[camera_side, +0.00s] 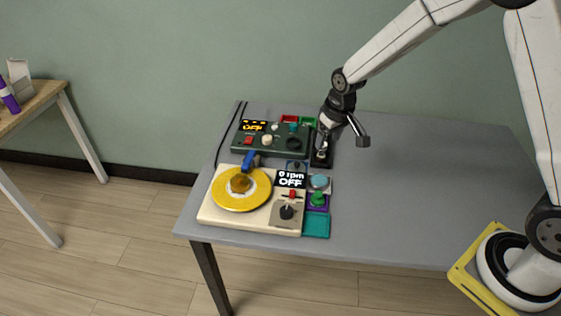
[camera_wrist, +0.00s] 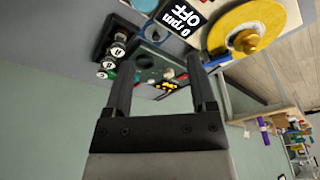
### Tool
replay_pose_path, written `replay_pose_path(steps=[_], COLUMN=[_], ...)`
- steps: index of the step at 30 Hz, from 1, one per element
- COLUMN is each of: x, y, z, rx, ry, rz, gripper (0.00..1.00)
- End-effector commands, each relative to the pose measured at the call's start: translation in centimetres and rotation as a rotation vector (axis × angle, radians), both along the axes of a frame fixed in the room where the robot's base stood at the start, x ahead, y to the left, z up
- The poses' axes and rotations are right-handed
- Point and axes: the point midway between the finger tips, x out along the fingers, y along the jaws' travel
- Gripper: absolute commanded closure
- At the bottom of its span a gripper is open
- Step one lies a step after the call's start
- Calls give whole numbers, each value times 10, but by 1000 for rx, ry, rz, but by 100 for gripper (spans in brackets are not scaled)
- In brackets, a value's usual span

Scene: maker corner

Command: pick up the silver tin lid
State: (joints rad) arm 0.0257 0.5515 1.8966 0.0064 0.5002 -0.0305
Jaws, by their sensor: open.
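A round, grey-blue disc (camera_side: 320,181) sits on a small light tile right of the cream turntable unit in the side view; it may be the silver tin lid, but I cannot be sure. A similar pale disc shows cut off at the top edge of the wrist view (camera_wrist: 145,4). My gripper (camera_side: 323,142) is above the far right part of the gadget group, behind the disc and apart from it. In the wrist view, the two dark fingers of my gripper (camera_wrist: 161,68) are spread with nothing between them.
The cream unit (camera_side: 215,213) carries a yellow turntable disc (camera_side: 226,199). A dark green panel (camera_side: 243,142) stands behind it. A black panel with knobs (camera_wrist: 106,38) is near my fingers. A green knob (camera_side: 318,198) and teal tile (camera_side: 316,226) lie in front. The grey table (camera_side: 420,185) is clear at right.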

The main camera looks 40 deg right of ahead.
Motion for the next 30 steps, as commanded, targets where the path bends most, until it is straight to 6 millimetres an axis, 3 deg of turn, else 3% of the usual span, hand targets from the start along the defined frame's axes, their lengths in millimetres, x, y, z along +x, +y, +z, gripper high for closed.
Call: replay_pose_path(steps=[9, 18, 24, 30], x=[67, 113, 128, 133], y=[-8, -15, -19, -20], z=[-46, -96, -120, -127], rx=[0, 1, 2, 2], ry=[21, 36, 42, 44], rz=[0, 0, 1, 1], gripper=[28, 28, 28, 28])
